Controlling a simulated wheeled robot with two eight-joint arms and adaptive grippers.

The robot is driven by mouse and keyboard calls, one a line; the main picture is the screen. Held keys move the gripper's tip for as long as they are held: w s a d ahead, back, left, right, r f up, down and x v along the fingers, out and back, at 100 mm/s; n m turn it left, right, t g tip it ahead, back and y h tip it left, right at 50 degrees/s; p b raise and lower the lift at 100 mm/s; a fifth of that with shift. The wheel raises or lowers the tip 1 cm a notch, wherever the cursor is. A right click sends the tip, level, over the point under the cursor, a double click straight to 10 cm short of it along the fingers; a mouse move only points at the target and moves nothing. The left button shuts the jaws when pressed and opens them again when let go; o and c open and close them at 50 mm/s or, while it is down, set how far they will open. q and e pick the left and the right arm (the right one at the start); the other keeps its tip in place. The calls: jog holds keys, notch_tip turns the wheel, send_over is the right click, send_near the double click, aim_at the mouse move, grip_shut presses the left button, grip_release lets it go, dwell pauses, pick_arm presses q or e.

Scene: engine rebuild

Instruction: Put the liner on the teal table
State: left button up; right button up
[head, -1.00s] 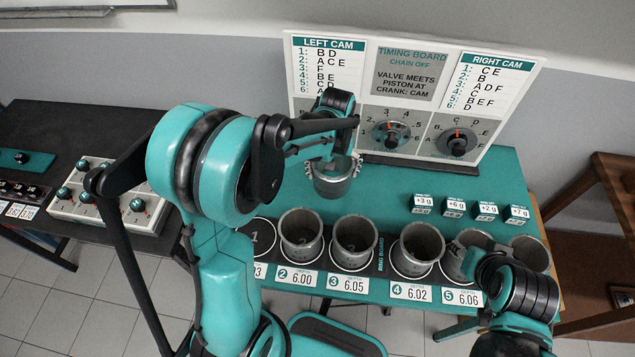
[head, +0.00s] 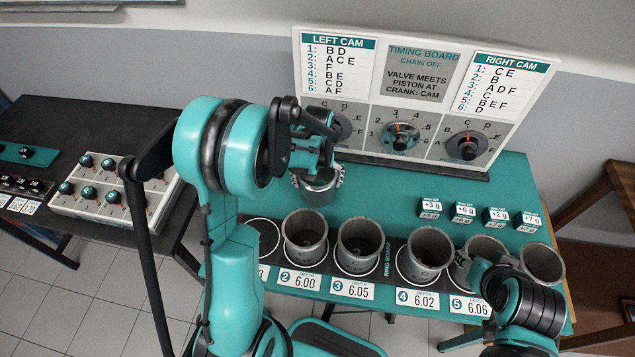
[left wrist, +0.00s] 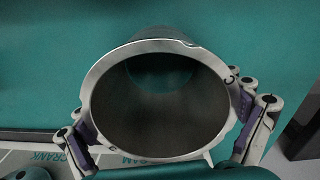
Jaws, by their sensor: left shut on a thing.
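The liner (head: 319,191) is a grey metal cylinder, open at the top, over the back-left part of the teal table (head: 380,190). My left gripper (head: 318,180) is shut on it, with fingers on opposite sides of its wall. In the left wrist view the liner's rim (left wrist: 158,45) fills the middle, with teal surface seen through its bore. I cannot tell whether its bottom touches the table. My right arm comes in at the lower right, but its fingers do not show.
Several grey cylinders, such as the one at place 3 (head: 358,243), stand along the ring board (head: 388,262) at the front. Place 1 (head: 262,236) is an empty ring. The timing board (head: 408,60) stands behind. Small weight blocks (head: 464,212) sit at the right.

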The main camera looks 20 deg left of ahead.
pick_arm(q)
jog(key=shift+f, duration=0.15)
jog(key=o, duration=1.2)
jog(key=shift+r, duration=0.3)
notch_tip(320, 180, up, 11)
jog(key=p, duration=0.3)
jog(key=shift+s+d+r+m+t, duration=0.85)
jog(key=shift+s+d+r+t, duration=0.35)
jog(key=shift+s, duration=1.3)
jog(key=shift+s+d+r+m+t, duration=0.95)
jog(key=shift+s+r+t, duration=0.3)
jog(key=shift+s, duration=1.3)
jog(key=shift+s+d+r+m+t, duration=0.8)
jog(key=shift+s+d+r+t, duration=0.45)
jog(key=shift+s, duration=1.25)
